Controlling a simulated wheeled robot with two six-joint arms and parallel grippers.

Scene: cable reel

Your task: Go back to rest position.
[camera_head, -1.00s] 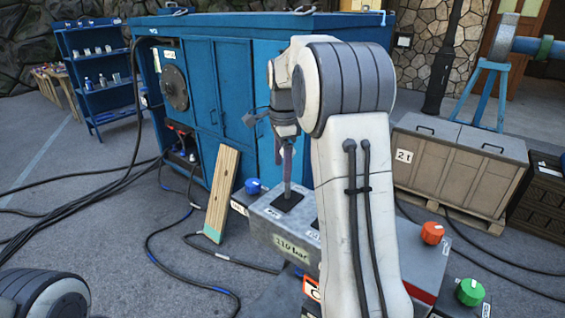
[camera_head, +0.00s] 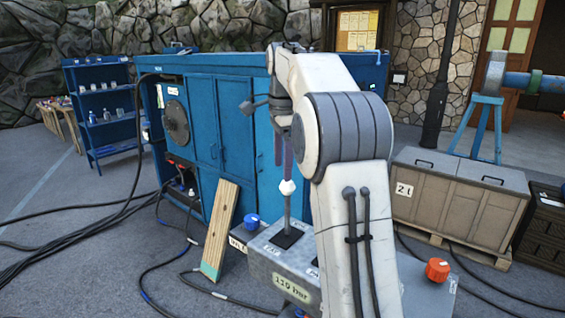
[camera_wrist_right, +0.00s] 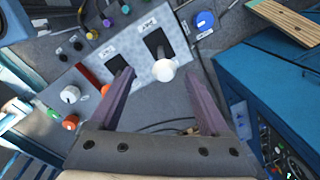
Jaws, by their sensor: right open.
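My right gripper (camera_head: 284,150) hangs above the grey control box (camera_head: 268,262) in the head view. Its two purple fingers are spread apart and empty. A lever with a white knob (camera_head: 287,187) stands up from a dark slot in the box, just below the fingertips and apart from them. In the right wrist view the open right gripper (camera_wrist_right: 163,92) shows with the white knob (camera_wrist_right: 164,70) beyond its fingers. My right arm hides part of the box. My left gripper is not in view.
A blue cabinet (camera_head: 220,130) stands behind the box. A wooden plank (camera_head: 220,228) leans against it. Cables lie on the ground at left. A grey crate (camera_head: 455,200) stands at right. The box carries a blue knob (camera_head: 252,221) and an orange knob (camera_head: 437,269).

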